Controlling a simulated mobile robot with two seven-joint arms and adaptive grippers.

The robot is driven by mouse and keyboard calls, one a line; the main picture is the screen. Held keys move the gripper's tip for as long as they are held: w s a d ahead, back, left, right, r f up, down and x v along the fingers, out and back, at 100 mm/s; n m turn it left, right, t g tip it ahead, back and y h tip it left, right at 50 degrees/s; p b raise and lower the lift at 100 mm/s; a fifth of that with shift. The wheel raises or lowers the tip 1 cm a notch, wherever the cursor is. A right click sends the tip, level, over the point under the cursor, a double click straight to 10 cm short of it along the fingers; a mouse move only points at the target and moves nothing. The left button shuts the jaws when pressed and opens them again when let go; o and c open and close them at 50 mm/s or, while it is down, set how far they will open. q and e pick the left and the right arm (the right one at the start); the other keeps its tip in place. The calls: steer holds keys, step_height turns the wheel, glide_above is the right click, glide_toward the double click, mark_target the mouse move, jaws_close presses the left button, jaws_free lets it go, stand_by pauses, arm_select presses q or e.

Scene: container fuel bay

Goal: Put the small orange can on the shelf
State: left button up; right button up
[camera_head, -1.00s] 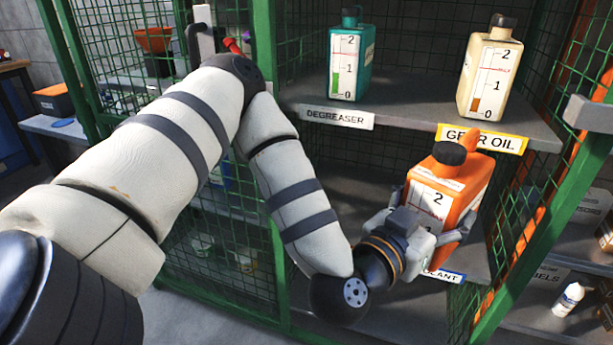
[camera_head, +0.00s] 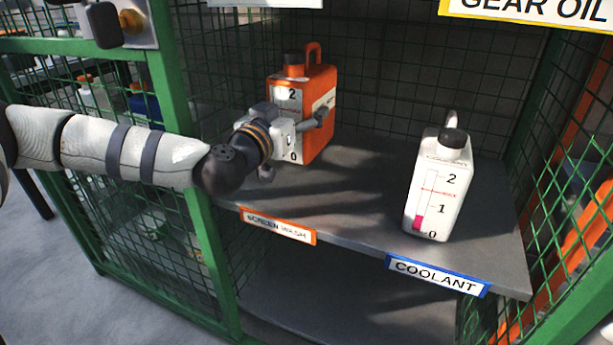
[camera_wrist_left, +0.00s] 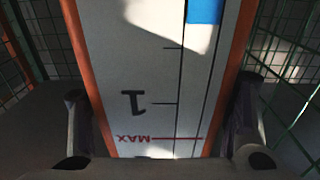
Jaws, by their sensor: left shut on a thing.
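The small orange can (camera_head: 318,100) has a dark cap, a top handle and a white scale label. It is upright at the left of the middle shelf (camera_head: 365,185), behind the screen wash label (camera_head: 278,226). My left gripper (camera_head: 297,128) is shut on it from the front left. I cannot tell whether its base touches the shelf. In the left wrist view, the can's scale face (camera_wrist_left: 165,90) shows upside down between the two fingers, with a patch of blue. My right gripper is not in view.
A white coolant can (camera_head: 437,190) stands on the same shelf at the right, behind the coolant label (camera_head: 437,275). Bare shelf lies between the cans. A green post (camera_head: 205,240) and wire mesh stand close to my left arm. A lower shelf is below.

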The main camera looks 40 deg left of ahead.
arm_select(q)
step_height(320, 180, down, 9)
steer(key=b, duration=0.4)
steer(key=shift+s, duration=0.1)
steer(key=shift+r, duration=0.15)
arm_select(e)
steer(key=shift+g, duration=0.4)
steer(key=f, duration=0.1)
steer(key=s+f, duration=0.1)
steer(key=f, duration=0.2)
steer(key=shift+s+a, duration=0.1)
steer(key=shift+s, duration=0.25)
arm_select(q)
steer(key=o, duration=1.8)
steer(key=shift+f, duration=0.2)
steer(key=shift+r, duration=0.2)
steer(key=p+v, duration=0.3)
steer(key=v, duration=0.9)
steer(key=shift+s+f, duration=0.1)
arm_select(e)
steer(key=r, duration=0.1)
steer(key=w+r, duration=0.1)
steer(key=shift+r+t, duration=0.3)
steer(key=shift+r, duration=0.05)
